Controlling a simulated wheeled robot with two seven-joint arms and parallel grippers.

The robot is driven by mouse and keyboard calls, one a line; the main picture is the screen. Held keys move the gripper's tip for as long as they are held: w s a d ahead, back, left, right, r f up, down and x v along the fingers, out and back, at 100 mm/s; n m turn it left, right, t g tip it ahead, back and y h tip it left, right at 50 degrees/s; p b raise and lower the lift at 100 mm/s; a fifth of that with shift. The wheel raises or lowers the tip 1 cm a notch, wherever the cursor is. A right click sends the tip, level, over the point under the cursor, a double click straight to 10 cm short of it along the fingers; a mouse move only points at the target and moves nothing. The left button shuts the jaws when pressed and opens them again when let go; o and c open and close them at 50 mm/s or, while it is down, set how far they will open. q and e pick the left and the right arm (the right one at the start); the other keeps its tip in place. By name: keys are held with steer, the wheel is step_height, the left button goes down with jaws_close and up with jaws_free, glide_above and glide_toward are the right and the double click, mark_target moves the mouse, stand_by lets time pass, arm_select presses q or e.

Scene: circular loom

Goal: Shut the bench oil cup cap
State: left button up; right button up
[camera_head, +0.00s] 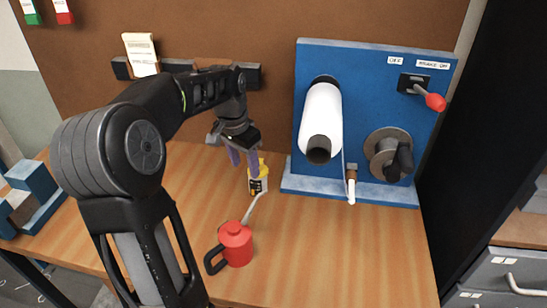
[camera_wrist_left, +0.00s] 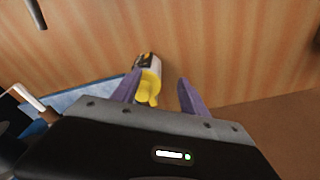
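A small yellow-and-white cup with a dark label (camera_head: 258,182) stands on the wooden bench left of the blue machine; it seems to be the bench oil cup. It also shows in the wrist view, with its yellow part (camera_wrist_left: 149,87) near the left finger. My left gripper (camera_head: 242,157) is above and just left of the cup, pointing down. Its two purple fingers are apart with nothing held, as the wrist view also shows (camera_wrist_left: 160,92). I cannot tell how the cap sits. My right gripper is not in view.
A red oil can (camera_head: 236,243) stands in front of the cup, its spout reaching toward it. The blue machine (camera_head: 370,70) with a white roller (camera_head: 321,115) and red-knobbed lever (camera_head: 434,101) stands to the right. A blue block (camera_head: 33,178) is at far left. The front right bench is clear.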

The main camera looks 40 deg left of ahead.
arm_select(q)
steer(key=shift+w+d+f, duration=0.1)
steer(key=shift+f, duration=0.05)
step_height(320, 180, up, 7)
steer(key=p, duration=0.5)
steer(key=shift+w+p, duration=0.3)
steer(key=shift+p, duration=0.05)
steer(key=shift+s, duration=0.1)
stand_by(0.7)
